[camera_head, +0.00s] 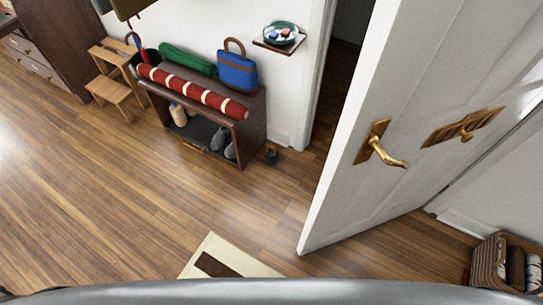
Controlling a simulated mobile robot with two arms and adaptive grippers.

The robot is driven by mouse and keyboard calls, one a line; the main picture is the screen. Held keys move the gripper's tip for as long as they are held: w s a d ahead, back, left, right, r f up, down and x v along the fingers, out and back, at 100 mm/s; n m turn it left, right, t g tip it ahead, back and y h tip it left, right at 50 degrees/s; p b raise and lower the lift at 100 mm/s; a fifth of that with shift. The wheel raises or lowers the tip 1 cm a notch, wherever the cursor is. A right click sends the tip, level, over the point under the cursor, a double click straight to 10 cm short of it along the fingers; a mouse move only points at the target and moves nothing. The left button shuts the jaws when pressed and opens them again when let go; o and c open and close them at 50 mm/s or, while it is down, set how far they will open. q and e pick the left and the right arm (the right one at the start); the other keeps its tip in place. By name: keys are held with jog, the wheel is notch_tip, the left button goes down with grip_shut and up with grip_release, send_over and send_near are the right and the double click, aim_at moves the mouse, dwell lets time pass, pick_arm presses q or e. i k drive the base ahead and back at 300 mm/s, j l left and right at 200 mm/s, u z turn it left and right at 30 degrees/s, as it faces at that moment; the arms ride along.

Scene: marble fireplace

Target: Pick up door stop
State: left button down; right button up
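A small dark object (271,156) is on the wooden floor beside the right end of the shoe bench, close to the white wall. It looks like the door stop, but it is too small to tell its shape for sure. The white door (400,110) stands open at the right, with a brass handle (379,147). Neither of my grippers is in view.
The dark shoe bench (247,128) carries a red striped roll (190,91), a green roll (188,60) and a blue bag (237,69). A step stool (112,84) stands left. A basket (489,262) is lower right. A rug (215,247) lies in front. The left floor is clear.

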aim_at(270, 155)
jog(key=i+j+z, duration=0.1)
jog(key=z, duration=0.8)
jog(key=i+j+z, duration=0.15)
jog(key=j+z, duration=0.2)
jog(key=j, duration=0.15)
jog(key=j+z, duration=0.4)
jog(key=j, duration=0.15)
jog(key=j+z, duration=0.35)
jog(key=j, duration=0.2)
jog(key=i, duration=0.05)
